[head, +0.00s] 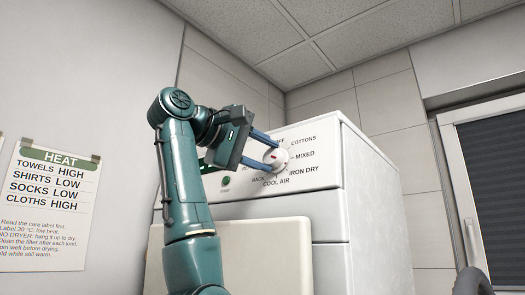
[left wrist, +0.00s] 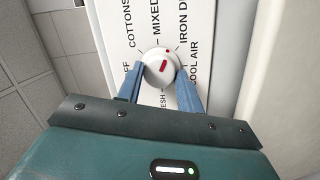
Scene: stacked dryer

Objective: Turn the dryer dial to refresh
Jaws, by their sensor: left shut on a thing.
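The white round dial (head: 281,158) is on the dryer's upper front panel. It also shows in the left wrist view (left wrist: 160,66), with a red bar on its face and a red dot near its rim. In that view the dot lies toward the gap between MIXED and IRON DRY. Which end of the bar is the pointer, I cannot tell. My left gripper (head: 274,157) is shut on the dial, a blue finger on each side. The wrist view shows only the ending "ESH" of one label (left wrist: 162,100), between the fingers. My right gripper is out of view.
The white dryer (head: 370,200) stands by a tiled wall. A green button (head: 226,180) is left of and below the dial. A pale box-like front (head: 240,255) stands below the panel. A HEAT notice (head: 48,205) hangs on the left wall; a dark-blinded window (head: 495,175) is at right.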

